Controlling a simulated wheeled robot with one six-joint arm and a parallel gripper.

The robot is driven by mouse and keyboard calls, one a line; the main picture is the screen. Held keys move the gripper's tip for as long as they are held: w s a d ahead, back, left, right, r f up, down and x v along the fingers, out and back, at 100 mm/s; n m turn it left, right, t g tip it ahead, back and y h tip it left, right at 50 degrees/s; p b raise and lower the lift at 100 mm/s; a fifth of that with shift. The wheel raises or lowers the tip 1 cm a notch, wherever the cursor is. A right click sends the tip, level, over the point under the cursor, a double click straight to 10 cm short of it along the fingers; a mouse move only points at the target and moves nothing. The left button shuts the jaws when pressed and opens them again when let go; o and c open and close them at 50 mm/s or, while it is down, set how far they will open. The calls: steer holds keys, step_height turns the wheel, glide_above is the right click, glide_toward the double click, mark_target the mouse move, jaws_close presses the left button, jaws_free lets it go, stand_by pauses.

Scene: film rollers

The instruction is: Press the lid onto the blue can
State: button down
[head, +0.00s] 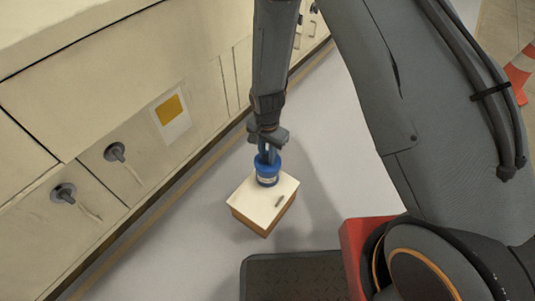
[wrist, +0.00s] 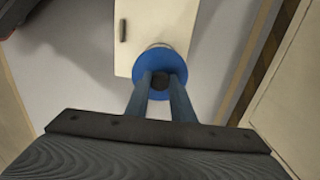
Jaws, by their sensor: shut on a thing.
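The blue can (head: 267,178) stands upright on a small box with a pale top (head: 245,205), near its back corner. A blue lid (head: 267,161) is on or just over the can's top; I cannot tell whether it is fully seated. My gripper (head: 267,150) points down from above, its fingers shut on the lid's dark knob. In the wrist view, the blue lid (wrist: 146,66) shows as a disc around the dark knob (wrist: 160,81) between the two fingers (wrist: 160,90). The lid hides most of the can there.
A small grey piece (head: 279,202) lies on the box top. Cream cabinets with dark knobs (head: 115,152) run along the left. The grey floor around the box is clear. An orange and white cone (head: 520,72) stands at the far right.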

steer(key=shift+p, duration=0.3)
stand_by(0.6)
steer(key=c, duration=1)
jaws_free()
steer(key=shift+r+p, duration=3)
steer(key=shift+r, duration=0.5)
jaws_close()
steer(key=shift+f, duration=0.25)
